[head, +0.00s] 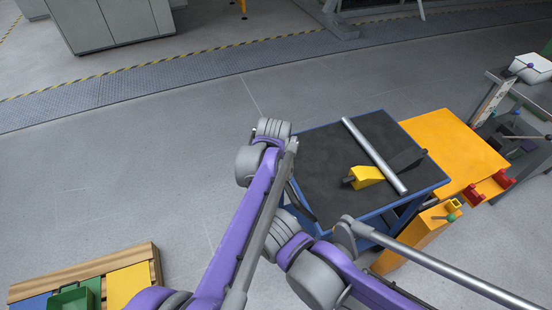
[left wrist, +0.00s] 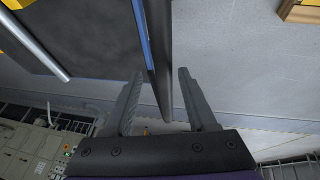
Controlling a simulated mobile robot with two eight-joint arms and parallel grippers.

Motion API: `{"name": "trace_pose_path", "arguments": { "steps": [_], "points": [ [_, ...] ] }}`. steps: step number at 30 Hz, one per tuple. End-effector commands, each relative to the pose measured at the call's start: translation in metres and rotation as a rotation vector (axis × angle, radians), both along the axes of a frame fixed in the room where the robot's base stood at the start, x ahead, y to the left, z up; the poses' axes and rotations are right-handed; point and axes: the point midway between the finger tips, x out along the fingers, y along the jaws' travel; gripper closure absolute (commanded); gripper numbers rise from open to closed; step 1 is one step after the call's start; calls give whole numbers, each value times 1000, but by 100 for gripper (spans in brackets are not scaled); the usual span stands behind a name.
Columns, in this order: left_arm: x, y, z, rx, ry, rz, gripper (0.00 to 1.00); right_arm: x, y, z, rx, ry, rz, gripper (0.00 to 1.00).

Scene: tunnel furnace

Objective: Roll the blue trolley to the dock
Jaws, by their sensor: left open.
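The blue trolley (head: 325,155) stands right of centre in the head view, with a blue frame and a dark top. A grey metal bar and a yellow block with a dark part lie on it. In the left wrist view its dark top (left wrist: 95,35) shows at upper left. A dark bar (left wrist: 160,30) runs along its blue edge and passes between the fingers of my open left gripper (left wrist: 157,73). Contact cannot be told. In the head view my left gripper is mostly hidden by my arm links. My right gripper is not in view. I cannot tell which thing is the dock.
An orange-topped table (head: 455,150) with red parts stands close to the trolley's right side. An orange stand (head: 415,235) is in front of it. A wooden pallet (head: 85,270) with coloured bins lies at lower left. The grey floor at left is free, up to a striped strip.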

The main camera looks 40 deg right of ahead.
Motion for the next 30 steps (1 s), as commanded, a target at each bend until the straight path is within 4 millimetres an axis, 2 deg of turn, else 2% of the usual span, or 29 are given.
{"name": "trace_pose_path", "arguments": {
  "steps": [5, 15, 19, 24, 30],
  "points": [
    [-3, 3, 9, 1, 0, 0, 43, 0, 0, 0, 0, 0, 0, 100],
    [-22, 24, 68, 0, 0, -1, 43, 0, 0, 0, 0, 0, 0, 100],
    [-27, 29, 86, -1, 0, -1, 43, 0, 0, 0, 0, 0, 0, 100],
    [-31, 33, 97, -1, 0, -1, 43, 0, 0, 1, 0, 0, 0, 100],
    [-31, 33, 98, 0, 0, 0, 43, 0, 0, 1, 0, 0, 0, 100]
  ]
}}
